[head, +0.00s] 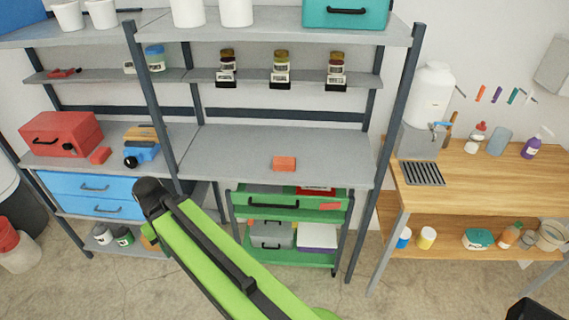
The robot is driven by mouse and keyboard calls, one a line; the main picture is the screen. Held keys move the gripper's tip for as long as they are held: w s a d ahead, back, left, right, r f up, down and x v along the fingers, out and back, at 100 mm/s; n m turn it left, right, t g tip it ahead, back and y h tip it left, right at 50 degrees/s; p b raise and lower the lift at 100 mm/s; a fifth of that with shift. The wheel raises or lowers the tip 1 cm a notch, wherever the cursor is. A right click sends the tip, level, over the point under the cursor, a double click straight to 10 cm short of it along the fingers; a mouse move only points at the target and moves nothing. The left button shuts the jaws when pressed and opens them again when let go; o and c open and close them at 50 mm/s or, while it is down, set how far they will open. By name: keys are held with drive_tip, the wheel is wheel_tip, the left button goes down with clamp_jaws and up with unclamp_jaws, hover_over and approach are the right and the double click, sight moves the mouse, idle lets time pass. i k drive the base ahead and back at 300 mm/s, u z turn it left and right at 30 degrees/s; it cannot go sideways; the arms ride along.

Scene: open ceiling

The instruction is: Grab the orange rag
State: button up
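A small flat orange-red piece (284,163), which looks like a folded rag, lies alone on the grey middle shelf (230,150) near its front edge. A similar orange-red piece (330,206) shows at the right of the green cart's upper drawer. Another small red-orange piece (100,155) lies beside the red toolbox at left. I cannot tell for sure which of these is cloth. My green arm reaches up from the bottom toward the left, ending in a dark joint in front of the shelving. My gripper's fingers are not visible.
The green cart (290,262) stands under the shelf, holding grey boxes. A red toolbox (62,139) sits at left above blue drawers (95,187). A wooden bench (490,168) with a water dispenser and bottles is at right. The shelf around the orange-red piece is clear.

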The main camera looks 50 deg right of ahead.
sight(280, 162)
drive_tip(key=i, duration=0.95)
